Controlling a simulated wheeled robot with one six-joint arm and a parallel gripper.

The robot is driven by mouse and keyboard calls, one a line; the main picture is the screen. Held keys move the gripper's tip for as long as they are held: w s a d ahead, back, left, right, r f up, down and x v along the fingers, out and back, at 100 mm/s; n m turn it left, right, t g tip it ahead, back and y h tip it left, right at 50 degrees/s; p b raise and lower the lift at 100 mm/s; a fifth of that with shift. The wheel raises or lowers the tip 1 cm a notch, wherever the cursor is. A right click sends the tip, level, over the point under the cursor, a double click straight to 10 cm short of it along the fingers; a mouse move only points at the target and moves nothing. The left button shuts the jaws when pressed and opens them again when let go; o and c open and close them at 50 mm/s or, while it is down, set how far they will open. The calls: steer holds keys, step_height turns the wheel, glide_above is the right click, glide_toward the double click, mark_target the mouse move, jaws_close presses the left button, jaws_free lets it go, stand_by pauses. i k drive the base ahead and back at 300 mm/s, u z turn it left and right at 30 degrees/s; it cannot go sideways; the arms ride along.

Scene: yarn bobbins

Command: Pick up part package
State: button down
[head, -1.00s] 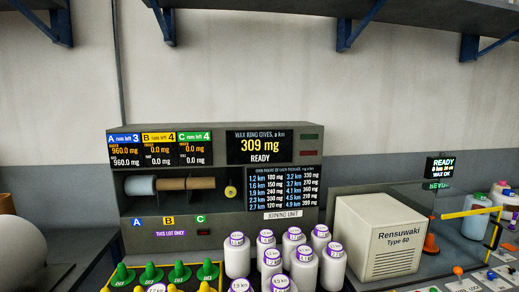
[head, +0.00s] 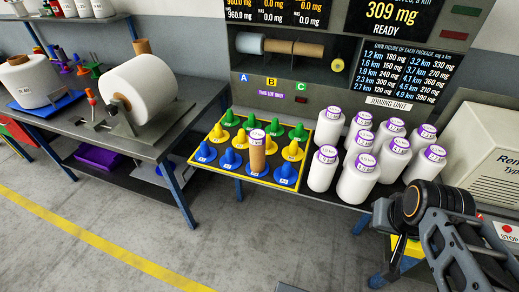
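Several white yarn packages (head: 358,180) with purple-ringed labels on top stand upright in a close group on the bench in the head view. A brown, slimmer package (head: 257,152) with a similar label stands on a peg of the yellow-edged board (head: 237,176), left of the group. The label text is too small to read surely, and I cannot tell which one is the part package. My arm comes in at the lower right, apart from the packages. My gripper's fingers do not show.
Green, yellow and blue cones (head: 205,153) fill the board. The joining unit (head: 382,101) stands behind, reading 309 mg and READY. A white box (head: 482,140) is at the right. A side table (head: 140,152) at left bears large white bobbins. Floor in front is open.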

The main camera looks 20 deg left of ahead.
mark_target(257, 136)
steer(key=u, duration=0.45)
steer(key=k, duration=0.55)
steer(key=u, duration=1.05)
steer(key=i, duration=1.3)
steer(key=z, duration=0.5)
